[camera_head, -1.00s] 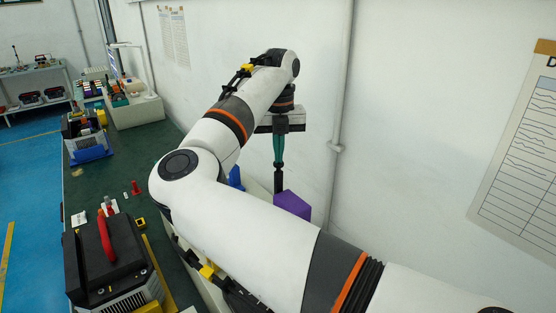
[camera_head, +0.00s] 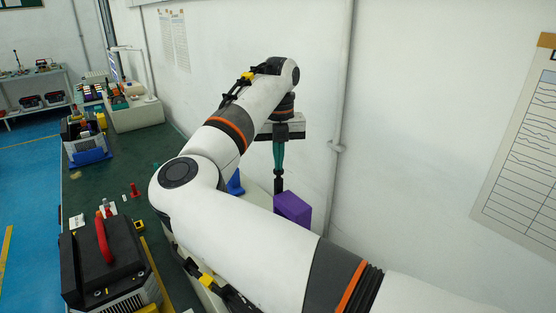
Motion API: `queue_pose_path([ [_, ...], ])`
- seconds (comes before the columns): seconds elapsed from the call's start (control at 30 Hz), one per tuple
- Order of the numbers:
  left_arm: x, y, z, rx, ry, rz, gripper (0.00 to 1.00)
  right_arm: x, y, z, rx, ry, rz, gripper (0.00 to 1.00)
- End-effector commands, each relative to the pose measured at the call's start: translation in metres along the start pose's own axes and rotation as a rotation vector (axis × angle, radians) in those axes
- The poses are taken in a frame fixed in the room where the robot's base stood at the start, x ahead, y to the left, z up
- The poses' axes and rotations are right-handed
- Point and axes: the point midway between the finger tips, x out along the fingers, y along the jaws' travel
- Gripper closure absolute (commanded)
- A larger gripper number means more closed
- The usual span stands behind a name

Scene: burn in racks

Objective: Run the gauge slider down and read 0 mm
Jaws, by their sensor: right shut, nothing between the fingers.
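My right arm reaches across the middle of the head view. My right gripper (camera_head: 278,187) points down beside the wall, with a teal section above dark fingertips, and it is shut. A purple block (camera_head: 293,208) is just right of and below the fingertips; I cannot tell whether they touch. A blue piece (camera_head: 236,183) shows left of the gripper, partly behind my arm. I cannot make out the gauge slider or any reading; my arm hides much of the bench there. My left gripper is not in view.
A black instrument with a red handle (camera_head: 104,240) stands on the green bench (camera_head: 95,180) at the near left. A small red piece (camera_head: 134,190) is behind it. Another instrument on a blue base (camera_head: 90,157) stands farther back. The wall and pipe (camera_head: 341,110) bound the right side.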

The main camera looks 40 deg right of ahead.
Motion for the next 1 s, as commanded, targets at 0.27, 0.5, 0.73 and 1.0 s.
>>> queue_pose_path([
  [0.27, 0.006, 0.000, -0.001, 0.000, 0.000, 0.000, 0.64, 0.007, 0.000, 0.000, 0.000, 0.000, 0.000, 1.00],
  [0.5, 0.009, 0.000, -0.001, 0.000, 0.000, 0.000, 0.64, 0.012, 0.000, 0.000, 0.000, -0.001, 0.000, 1.00],
  [0.73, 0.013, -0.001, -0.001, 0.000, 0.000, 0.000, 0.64, 0.016, 0.000, 0.000, 0.000, -0.001, 0.000, 1.00],
  [1.0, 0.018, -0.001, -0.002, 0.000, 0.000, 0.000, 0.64, 0.022, 0.000, 0.000, 0.000, 0.000, 0.000, 1.00],
])
